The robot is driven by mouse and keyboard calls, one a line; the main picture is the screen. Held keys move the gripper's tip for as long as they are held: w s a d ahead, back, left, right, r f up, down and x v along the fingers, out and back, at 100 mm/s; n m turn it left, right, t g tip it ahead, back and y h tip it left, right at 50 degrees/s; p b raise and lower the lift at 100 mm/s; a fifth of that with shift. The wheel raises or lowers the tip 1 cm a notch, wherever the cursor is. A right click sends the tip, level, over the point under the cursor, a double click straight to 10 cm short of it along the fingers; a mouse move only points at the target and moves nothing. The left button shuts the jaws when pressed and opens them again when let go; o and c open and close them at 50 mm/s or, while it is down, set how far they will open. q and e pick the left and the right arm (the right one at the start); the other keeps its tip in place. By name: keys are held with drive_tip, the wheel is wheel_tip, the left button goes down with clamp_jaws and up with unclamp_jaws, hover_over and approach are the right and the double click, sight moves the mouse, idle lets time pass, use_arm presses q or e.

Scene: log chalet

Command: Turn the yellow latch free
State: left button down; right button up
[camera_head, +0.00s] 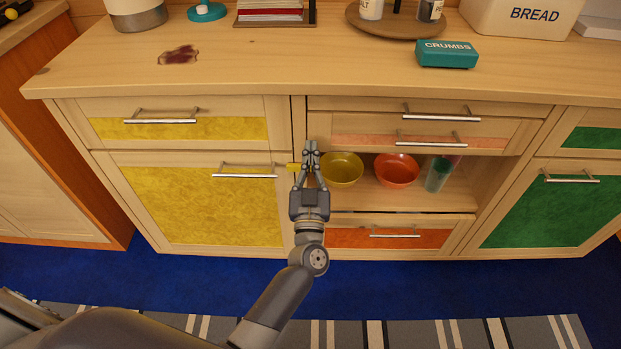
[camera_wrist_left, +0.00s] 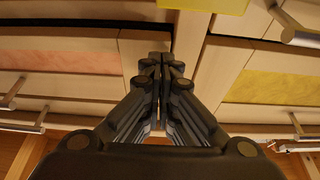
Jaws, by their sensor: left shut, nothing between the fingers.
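The yellow latch (camera_head: 293,167) is a small bar on the upright post between the yellow lower door (camera_head: 190,200) and the open shelf space. It lies roughly level, reaching toward the door's edge. Its right end is hidden behind my left gripper (camera_head: 310,146). That gripper is shut and empty, its fingers pointing at the cabinet front, just right of the latch's visible part; contact cannot be told. In the left wrist view the shut fingers (camera_wrist_left: 160,58) fill the middle, and a yellow piece (camera_wrist_left: 205,4), apparently the latch, shows at the top edge. My right gripper is not in view.
The door has a bar handle (camera_head: 245,171) left of the latch. A yellow bowl (camera_head: 342,168), a red-orange bowl (camera_head: 397,169) and a green tumbler (camera_head: 438,175) stand right of the gripper. Drawer handles stick out above. Blue floor (camera_head: 180,281) lies in front.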

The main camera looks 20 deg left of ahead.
sight(300, 168)
use_arm(q)
wheel_tip(300, 168, down, 4)
drive_tip(key=shift+b, duration=0.85)
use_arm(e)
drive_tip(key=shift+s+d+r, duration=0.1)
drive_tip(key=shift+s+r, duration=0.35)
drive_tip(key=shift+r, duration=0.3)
